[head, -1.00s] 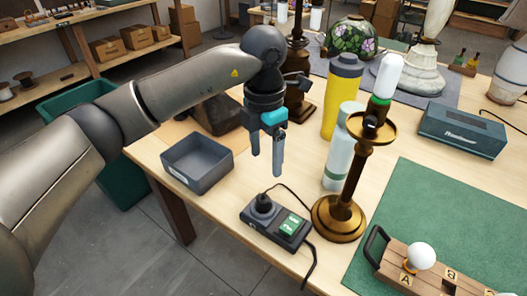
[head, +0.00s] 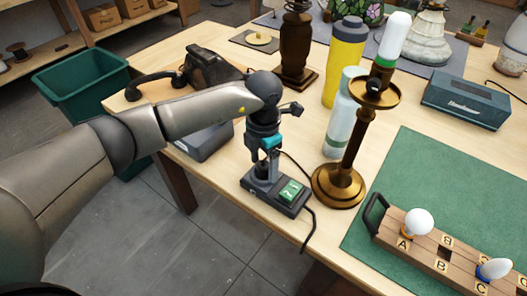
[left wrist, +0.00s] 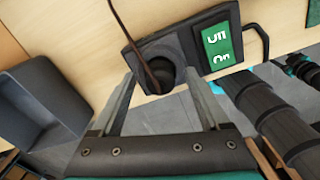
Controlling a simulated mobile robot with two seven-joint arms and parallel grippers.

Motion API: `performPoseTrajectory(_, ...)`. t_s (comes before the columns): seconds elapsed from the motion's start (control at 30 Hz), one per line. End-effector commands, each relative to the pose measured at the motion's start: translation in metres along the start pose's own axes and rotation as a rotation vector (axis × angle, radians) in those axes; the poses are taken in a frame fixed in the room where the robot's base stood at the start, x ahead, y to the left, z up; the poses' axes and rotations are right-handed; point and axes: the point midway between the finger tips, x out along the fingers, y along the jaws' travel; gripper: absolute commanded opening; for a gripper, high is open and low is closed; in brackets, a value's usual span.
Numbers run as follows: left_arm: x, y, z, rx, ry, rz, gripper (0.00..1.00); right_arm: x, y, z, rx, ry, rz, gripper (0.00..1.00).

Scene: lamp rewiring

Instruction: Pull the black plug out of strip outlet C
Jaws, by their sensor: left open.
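A dark box (head: 262,193) with a lit green panel (head: 290,191) lies near the table's front edge. A round black plug (left wrist: 157,66) with a thin brown cord sits upright in it. My left gripper (head: 262,160) is open, pointing down over the plug. In the left wrist view its fingers (left wrist: 161,80) stand on either side of the plug, apart from it as far as I can tell. In the head view the gripper partly hides the plug. I cannot make out an outlet letter on this box. My right gripper is not in view.
A brass lamp stand (head: 345,185) stands close right of the box. A pale bottle (head: 340,125) and a yellow bottle (head: 345,60) stand behind. A wooden board (head: 425,252) marked A, B, C holds bulbs on a green mat (head: 440,185). A grey tray (left wrist: 35,105) is at left.

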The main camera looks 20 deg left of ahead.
Motion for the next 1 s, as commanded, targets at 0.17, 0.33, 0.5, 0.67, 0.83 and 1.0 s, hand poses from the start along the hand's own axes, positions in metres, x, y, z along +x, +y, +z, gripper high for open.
performPoseTrajectory(0.17,0.0067,-0.0004,0.0003,0.001,-0.001,0.000,0.79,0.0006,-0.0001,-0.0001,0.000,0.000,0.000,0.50)
performPoseTrajectory(0.33,0.0068,-0.0004,0.0003,0.001,-0.001,0.000,0.79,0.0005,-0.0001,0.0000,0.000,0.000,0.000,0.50)
performPoseTrajectory(0.5,0.0066,-0.0004,0.0003,0.001,-0.001,0.000,0.65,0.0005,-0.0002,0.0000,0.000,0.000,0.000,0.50)
performPoseTrajectory(0.67,0.0065,-0.0002,0.0003,0.001,-0.001,0.000,0.47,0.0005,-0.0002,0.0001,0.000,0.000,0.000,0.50)
performPoseTrajectory(0.83,0.0063,-0.0001,0.0002,0.000,-0.001,0.000,0.28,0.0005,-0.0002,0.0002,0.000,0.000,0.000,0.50)
performPoseTrajectory(1.0,0.0062,0.0001,0.0002,0.000,-0.001,0.001,0.79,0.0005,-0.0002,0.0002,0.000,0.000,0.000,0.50)
